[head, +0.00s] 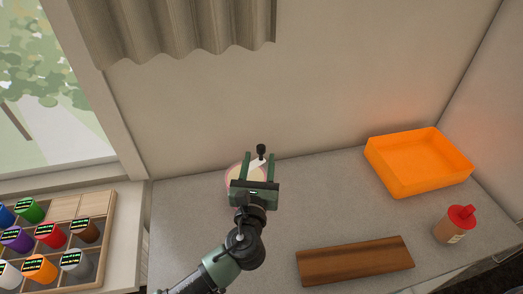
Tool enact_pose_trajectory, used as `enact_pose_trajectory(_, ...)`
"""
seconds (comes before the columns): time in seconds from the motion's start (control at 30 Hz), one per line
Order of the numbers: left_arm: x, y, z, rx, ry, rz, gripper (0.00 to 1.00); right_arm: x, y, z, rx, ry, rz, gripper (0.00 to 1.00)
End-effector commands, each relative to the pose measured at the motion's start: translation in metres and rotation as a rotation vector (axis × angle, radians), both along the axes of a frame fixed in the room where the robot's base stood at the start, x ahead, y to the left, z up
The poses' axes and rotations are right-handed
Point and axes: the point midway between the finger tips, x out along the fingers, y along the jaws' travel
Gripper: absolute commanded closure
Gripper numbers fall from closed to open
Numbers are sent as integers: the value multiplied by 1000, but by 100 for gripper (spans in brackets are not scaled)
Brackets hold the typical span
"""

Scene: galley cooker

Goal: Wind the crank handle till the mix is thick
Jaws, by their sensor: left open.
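The crank handle has a small black knob (261,150) on a pale arm (256,162), seen in the head view just beyond and between my left gripper's fingertips. Under it stands a round pinkish bowl (229,180) with pale contents, mostly hidden behind the gripper. How thick the mix is cannot be told. My left gripper (261,156) is green and dark, open, with its two fingers pointing toward the back wall on either side of the crank arm. Whether a finger touches the handle cannot be told. My right gripper is not in view.
An orange tray (420,178) stands at the back right of the grey counter. A wooden rack (72,262) of coloured jars is at the left.

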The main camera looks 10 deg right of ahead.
Motion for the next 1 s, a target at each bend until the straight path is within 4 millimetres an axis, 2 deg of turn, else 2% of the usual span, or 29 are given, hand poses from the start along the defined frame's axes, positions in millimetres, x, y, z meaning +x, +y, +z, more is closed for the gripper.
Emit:
enact_pose_trajectory(0.1,20,-7,-3,0,-3,1,55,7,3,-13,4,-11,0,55)
enact_pose_trajectory(0.3,44,-15,-3,-1,0,1,55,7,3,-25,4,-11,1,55)
enact_pose_trajectory(0.67,51,-18,0,0,2,0,55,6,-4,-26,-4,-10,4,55)
enact_pose_trajectory(0.7,51,-18,0,0,2,0,61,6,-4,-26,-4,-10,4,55)
enact_pose_trajectory(0.83,51,-18,0,0,2,0,97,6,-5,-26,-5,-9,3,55)
enact_pose_trajectory(0.87,51,-18,0,0,2,0,100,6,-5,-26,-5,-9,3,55)
enact_pose_trajectory(1.0,50,-18,-1,0,2,-1,100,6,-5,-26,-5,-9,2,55)
